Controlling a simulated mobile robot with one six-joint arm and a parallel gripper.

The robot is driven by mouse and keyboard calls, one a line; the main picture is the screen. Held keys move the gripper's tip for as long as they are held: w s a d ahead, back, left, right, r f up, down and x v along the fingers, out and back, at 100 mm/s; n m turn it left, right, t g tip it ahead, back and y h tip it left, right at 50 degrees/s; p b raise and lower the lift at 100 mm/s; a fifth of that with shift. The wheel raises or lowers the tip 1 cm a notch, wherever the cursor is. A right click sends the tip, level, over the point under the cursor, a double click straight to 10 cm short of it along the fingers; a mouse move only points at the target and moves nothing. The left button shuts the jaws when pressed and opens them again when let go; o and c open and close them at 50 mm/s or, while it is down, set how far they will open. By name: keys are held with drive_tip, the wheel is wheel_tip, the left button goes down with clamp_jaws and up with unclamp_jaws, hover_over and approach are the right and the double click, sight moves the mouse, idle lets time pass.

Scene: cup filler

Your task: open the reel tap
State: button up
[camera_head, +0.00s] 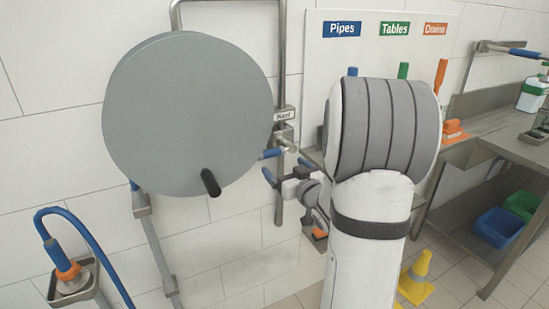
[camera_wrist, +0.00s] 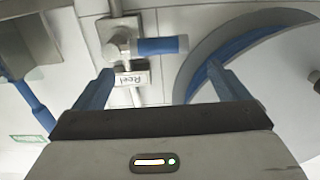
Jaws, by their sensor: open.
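The reel tap (camera_head: 272,153) has a blue handle sticking out to the left from a metal body on the wall pipe, below the label "Reel" (camera_head: 285,115). In the wrist view its blue handle (camera_wrist: 162,46) lies sideways, pointing right, and the label (camera_wrist: 132,79) appears upside down. My gripper (camera_head: 284,166) is open and empty, just below the tap in the head view. In the wrist view my gripper (camera_wrist: 160,69) has its two blue fingers spread, with the handle ahead of the gap between them. I see no contact with the handle; the depth between them is unclear.
A large grey hose reel (camera_head: 185,110) with a black knob (camera_head: 211,182) hangs left of the tap. A blue hose with an orange-collared nozzle (camera_head: 67,269) is at lower left. A tool board (camera_head: 330,60) and a steel table (camera_head: 480,135) stand right.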

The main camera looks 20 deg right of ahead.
sight(272, 154)
drive_tip(key=w+p, duration=0.1)
drive_tip(key=w, duration=0.6)
drive_tip(key=shift+w+a, duration=0.1)
drive_tip(key=shift+w, duration=0.3)
